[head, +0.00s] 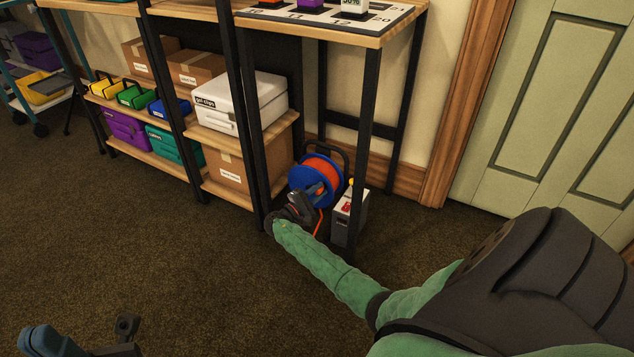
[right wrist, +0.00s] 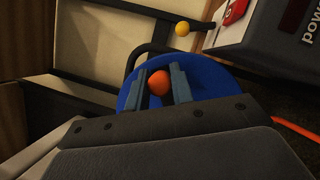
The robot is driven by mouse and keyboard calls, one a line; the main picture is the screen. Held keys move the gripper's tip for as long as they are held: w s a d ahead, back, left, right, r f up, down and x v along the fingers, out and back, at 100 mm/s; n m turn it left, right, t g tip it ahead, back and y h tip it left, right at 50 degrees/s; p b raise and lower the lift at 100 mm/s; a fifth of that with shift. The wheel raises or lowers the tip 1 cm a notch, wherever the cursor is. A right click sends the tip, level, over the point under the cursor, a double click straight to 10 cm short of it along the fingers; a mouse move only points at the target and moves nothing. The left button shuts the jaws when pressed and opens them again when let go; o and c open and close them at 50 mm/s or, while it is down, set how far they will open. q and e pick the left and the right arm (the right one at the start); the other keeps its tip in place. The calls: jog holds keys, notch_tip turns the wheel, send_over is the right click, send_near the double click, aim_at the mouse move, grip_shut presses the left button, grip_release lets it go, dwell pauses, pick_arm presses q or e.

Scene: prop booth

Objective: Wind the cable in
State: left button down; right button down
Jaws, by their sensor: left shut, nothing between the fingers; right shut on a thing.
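The cable reel, a blue drum (head: 297,176) wound with orange cable (head: 322,172), stands on the floor under the tall table's end. An orange length of cable (head: 319,224) hangs from it near the floor. My right gripper (head: 319,189) reaches the drum's front. In the right wrist view its two blue-grey fingers (right wrist: 160,84) are shut on a round orange knob (right wrist: 159,83), in front of the blue disc (right wrist: 215,87). My left gripper (head: 46,341) shows only in part at the bottom left, shut and empty, away from the reel.
A grey power box (head: 342,228) with a red part and a yellow-knobbed lever (right wrist: 182,28) stands close right of the reel. A black table leg (head: 363,130) rises beside it. Shelves with boxes (head: 229,180) stand left. The carpet in front (head: 170,255) is clear.

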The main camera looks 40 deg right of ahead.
dwell(0.3)
jog(key=c, duration=1.2)
grip_release()
jog(key=a+f+p, duration=0.1)
jog(key=a+p, duration=0.1)
jog(key=a, duration=0.5)
jog(key=shift+a+f, duration=0.3)
